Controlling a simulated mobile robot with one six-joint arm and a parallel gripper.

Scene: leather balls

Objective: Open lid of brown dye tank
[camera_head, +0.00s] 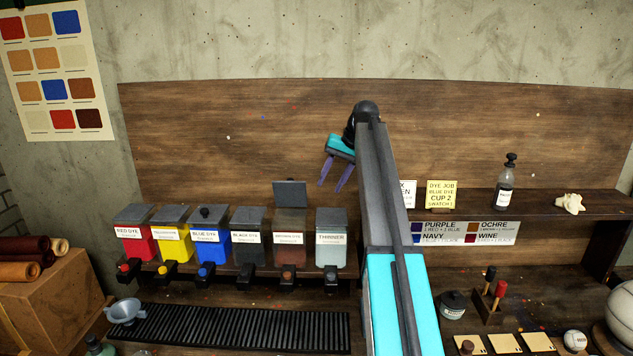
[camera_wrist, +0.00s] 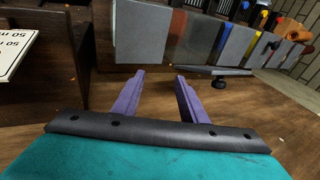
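The brown dye tank (camera_head: 290,254) stands in the row of tanks on the shelf, between the black dye and thinner tanks. Its grey lid (camera_head: 291,193) stands upright at the back of the tank, so the tank is open. My gripper (camera_head: 329,187) is in the air up and right of that lid, with its two purple fingers apart and nothing between them. In the wrist view my gripper (camera_wrist: 160,76) is also open and empty. The brown tank (camera_wrist: 178,25) shows there as a brown strip beyond the fingertips. The inside of the tank is hidden.
The red (camera_head: 131,245), yellow (camera_head: 170,243), blue (camera_head: 209,244) and black (camera_head: 248,245) dye tanks stand left, the thinner tank (camera_head: 331,248) right, all with lids down. A wooden backboard (camera_head: 220,140) rises behind. A pump bottle (camera_head: 505,190) stands on the right shelf.

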